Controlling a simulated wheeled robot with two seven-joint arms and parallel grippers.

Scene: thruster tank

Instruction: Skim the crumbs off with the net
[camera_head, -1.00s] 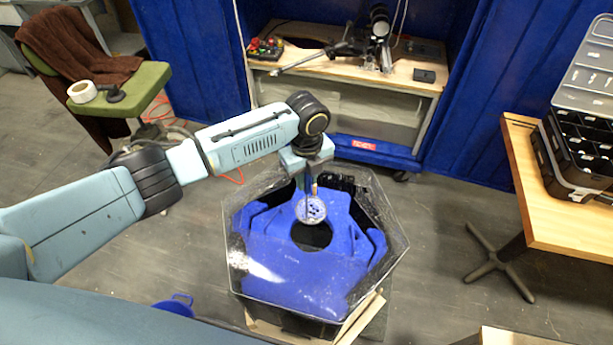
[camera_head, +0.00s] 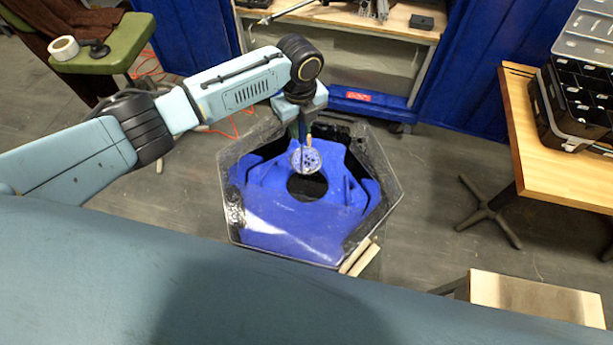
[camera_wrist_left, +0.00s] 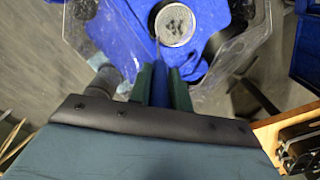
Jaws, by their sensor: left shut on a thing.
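The hexagonal clear-walled tank (camera_head: 375,222) with a blue inside stands on the floor at the middle of the head view. My left gripper (camera_head: 303,127) is over the tank's far half, pointing down, and is shut on the net's handle. The net (camera_head: 306,160) has a round pale head below the fingers, with dark specks showing on it; it appears over the blue part, beside a dark round opening. In the left wrist view the net's head (camera_wrist_left: 175,24) lies beyond my fingers (camera_wrist_left: 164,72). I cannot tell whether the specks are crumbs or holes. My right gripper is not in view.
A wooden table (camera_head: 545,150) with a black organizer case (camera_head: 575,115) stands at the right. A small wooden top (camera_head: 535,298) is at the lower right. A green chair (camera_head: 115,45) with a tape roll (camera_head: 63,48) is at the upper left. A workbench (camera_head: 340,17) stands behind the tank.

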